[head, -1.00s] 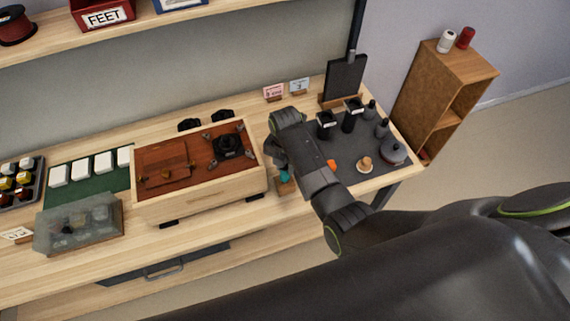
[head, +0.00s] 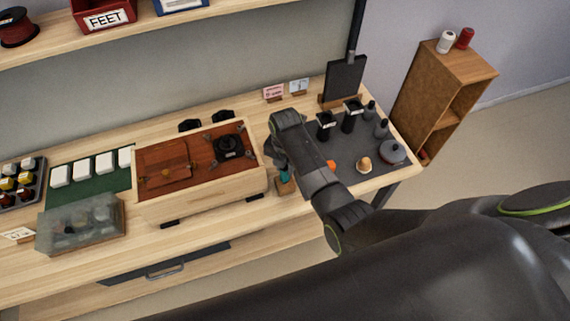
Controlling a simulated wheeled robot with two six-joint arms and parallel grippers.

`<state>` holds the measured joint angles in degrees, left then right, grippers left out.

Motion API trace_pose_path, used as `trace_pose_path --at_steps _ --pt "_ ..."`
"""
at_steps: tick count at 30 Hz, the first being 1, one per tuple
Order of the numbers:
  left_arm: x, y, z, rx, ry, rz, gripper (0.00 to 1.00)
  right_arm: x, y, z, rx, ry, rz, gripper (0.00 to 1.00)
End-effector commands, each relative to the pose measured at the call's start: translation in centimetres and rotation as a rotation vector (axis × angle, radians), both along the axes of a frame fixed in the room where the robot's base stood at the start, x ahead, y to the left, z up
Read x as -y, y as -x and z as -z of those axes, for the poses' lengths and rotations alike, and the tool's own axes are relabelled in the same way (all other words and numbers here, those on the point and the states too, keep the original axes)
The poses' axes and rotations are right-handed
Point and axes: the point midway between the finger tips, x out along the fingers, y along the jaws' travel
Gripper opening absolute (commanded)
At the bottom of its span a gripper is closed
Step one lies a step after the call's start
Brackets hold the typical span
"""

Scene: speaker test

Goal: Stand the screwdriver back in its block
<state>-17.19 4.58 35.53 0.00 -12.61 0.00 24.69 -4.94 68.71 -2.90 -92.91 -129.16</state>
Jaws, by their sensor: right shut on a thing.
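My right gripper (head: 282,166) points down at the bench, just right of the wooden speaker box. It is shut on the screwdriver, whose teal handle (head: 284,176) shows just below the fingers. A small wooden block (head: 286,187) stands directly under the handle at the bench's front. The shaft is hidden or too small to see, so I cannot tell whether the tip is in the block or above it. My left gripper is not in view.
The speaker box (head: 205,190) stands close on the left. A dark mat (head: 345,181) with black cups, bottles and a round pot (head: 392,152) lies to the right, partly behind my arm. A clear bin (head: 80,222) stands at the left. Bare bench lies before the box.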

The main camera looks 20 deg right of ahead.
Motion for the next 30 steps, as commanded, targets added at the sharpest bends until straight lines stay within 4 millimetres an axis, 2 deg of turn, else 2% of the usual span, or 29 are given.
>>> trace_pose_path --at_steps 30 --pt "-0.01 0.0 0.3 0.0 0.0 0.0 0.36 0.02 -0.02 0.65 0.0 0.0 0.0 0.0"
